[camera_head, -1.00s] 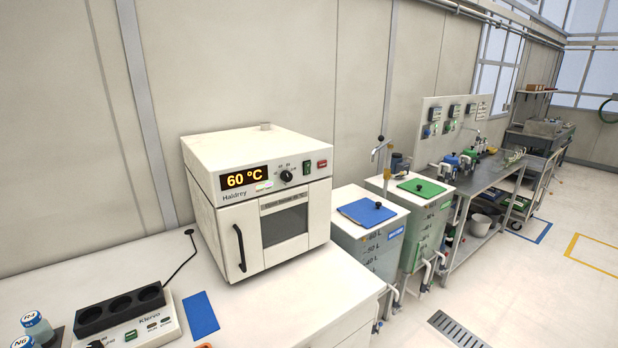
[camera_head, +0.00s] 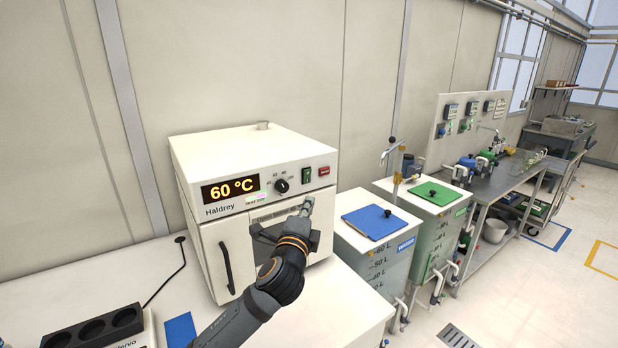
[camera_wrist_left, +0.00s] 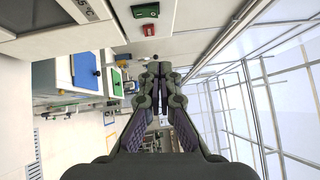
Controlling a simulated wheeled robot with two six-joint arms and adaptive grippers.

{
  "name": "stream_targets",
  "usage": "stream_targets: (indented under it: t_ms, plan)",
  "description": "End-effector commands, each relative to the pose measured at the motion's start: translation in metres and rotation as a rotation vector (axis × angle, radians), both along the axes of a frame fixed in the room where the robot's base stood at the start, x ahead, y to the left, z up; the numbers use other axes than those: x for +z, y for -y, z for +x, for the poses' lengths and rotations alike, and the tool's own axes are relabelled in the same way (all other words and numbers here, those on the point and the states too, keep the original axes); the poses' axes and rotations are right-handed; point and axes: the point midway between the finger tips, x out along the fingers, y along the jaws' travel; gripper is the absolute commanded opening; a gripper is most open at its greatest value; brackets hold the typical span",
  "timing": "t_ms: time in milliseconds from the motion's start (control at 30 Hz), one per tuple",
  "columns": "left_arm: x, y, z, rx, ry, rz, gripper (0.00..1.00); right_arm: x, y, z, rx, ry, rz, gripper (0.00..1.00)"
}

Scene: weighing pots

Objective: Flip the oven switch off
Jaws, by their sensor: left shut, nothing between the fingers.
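The white oven (camera_head: 205,260) stands on the counter, its display (camera_head: 230,190) reading 60 °C. On its front panel are a black dial (camera_head: 281,186), a green switch (camera_head: 306,175) and a red switch (camera_head: 324,171). My left gripper (camera_head: 308,203) is shut and empty, in front of the oven door, its fingertips just below the green switch in the picture. In the left wrist view the green switch (camera_wrist_left: 145,10) and red switch (camera_wrist_left: 149,30) show above the gripper's closed fingertips (camera_wrist_left: 158,68), apart from them. My right gripper is not in view.
A blue-lidded tank (camera_head: 375,224) and a green-lidded tank (camera_head: 438,193) stand right of the oven. A steel bench (camera_head: 496,184) is farther right.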

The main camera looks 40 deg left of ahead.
Motion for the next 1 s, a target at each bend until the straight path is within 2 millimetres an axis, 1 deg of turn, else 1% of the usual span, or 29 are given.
stream_targets:
  t_ms: [33,67,100,167,233,267,300,400,467,567,700,800,1000]
  plan:
    - [0.0,-0.001,0.002,0.001,-0.002,-0.001,0.0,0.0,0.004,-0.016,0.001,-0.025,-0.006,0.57]
    - [0.001,-0.002,0.004,0.001,-0.001,-0.002,0.0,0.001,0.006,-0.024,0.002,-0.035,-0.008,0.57]
    - [0.001,-0.004,0.007,0.002,-0.001,-0.002,0.0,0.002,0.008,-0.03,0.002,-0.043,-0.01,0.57]
    - [0.003,-0.007,0.015,0.003,-0.002,-0.003,0.0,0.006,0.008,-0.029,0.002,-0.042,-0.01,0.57]
    - [0.005,-0.012,0.028,0.003,-0.002,-0.005,0.0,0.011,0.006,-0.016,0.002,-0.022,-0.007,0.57]
    - [0.006,-0.014,0.034,0.003,-0.002,-0.005,0.0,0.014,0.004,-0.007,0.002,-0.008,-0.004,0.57]
    - [0.007,-0.018,0.042,0.003,-0.002,-0.005,0.0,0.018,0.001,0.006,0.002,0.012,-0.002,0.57]
    - [0.01,-0.026,0.062,0.003,-0.001,-0.005,0.0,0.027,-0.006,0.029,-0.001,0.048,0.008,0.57]
    - [0.011,-0.031,0.075,0.002,-0.001,-0.006,0.0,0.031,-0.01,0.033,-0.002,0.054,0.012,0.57]
    - [0.013,-0.039,0.093,0.002,-0.003,-0.006,0.0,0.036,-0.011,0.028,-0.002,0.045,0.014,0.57]
    - [0.015,-0.06,0.101,0.002,-0.003,0.001,0.0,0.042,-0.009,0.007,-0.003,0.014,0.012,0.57]
    - [0.015,-0.069,0.105,0.001,-0.003,0.0,0.0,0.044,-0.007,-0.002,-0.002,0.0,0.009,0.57]
    - [0.014,-0.075,0.107,0.001,-0.002,-0.003,0.0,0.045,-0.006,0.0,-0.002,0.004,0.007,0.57]
